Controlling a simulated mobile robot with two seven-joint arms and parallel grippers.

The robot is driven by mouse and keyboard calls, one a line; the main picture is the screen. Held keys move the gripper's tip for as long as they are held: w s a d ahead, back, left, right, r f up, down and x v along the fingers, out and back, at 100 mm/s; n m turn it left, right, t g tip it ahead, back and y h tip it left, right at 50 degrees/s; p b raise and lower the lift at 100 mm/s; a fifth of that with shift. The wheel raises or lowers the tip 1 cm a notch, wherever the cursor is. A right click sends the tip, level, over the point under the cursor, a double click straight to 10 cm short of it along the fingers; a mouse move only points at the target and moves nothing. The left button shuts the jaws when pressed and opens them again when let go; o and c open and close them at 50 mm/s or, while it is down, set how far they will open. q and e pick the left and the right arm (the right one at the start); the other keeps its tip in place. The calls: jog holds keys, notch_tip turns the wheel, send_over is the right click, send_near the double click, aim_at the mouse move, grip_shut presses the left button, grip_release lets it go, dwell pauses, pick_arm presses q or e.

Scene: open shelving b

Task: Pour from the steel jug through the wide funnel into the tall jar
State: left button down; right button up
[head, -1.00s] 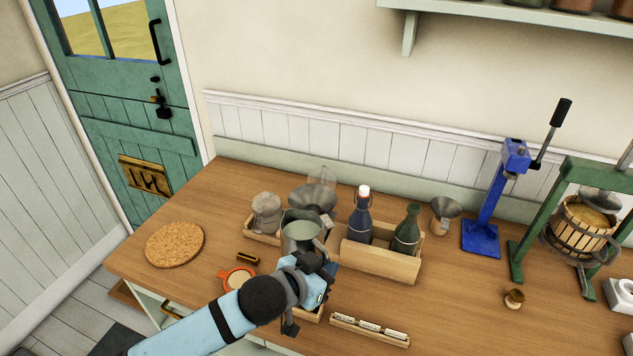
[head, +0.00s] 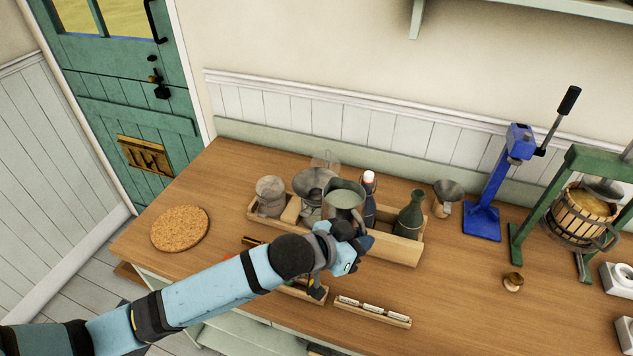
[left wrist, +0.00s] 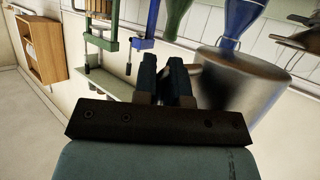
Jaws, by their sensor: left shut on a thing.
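The steel jug (head: 346,192) is held by my left gripper (head: 347,230), which is shut on it. The jug is near upright, mouth up, just right of the wide funnel and in front of the dark blue bottle. It fills the right of the left wrist view (left wrist: 242,88). The wide grey funnel (head: 312,180) sits mouth up over a glass jar (head: 311,211), apparently the tall jar, in the wooden crate. The jug hides part of the jar's right side. No stream of liquid shows. My right gripper is not in view.
The wooden crate (head: 400,250) also holds a lidded jar (head: 270,194), a blue bottle (head: 369,184) and a green bottle (head: 410,215). A small funnel (head: 447,190) and a blue lever press (head: 483,215) stand right. A cork mat (head: 180,228) lies left.

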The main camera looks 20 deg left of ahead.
aim_at(353, 215)
pick_arm(q)
jog(key=shift+w+a+r+n+g+h, duration=0.15)
jog(key=shift+w+a+r+n+g, duration=0.15)
jog(key=shift+r, duration=0.2)
jog(key=shift+w+a+r+n+g+h, duration=0.15)
jog(key=shift+w+r+n+h, duration=0.1)
jog(key=shift+r+n, duration=0.15)
jog(key=shift+w+a+r+n+g+h, duration=0.1)
jog(key=shift+w+a+r+n+g, duration=0.2)
jog(key=shift+r, duration=0.4)
jog(key=shift+r, duration=0.1)
jog(key=shift+w+a+r+n, duration=0.15)
jog(key=shift+w+n, duration=0.1)
jog(key=shift+n, duration=0.05)
jog(key=shift+r, duration=0.1)
jog(key=shift+r, duration=0.15)
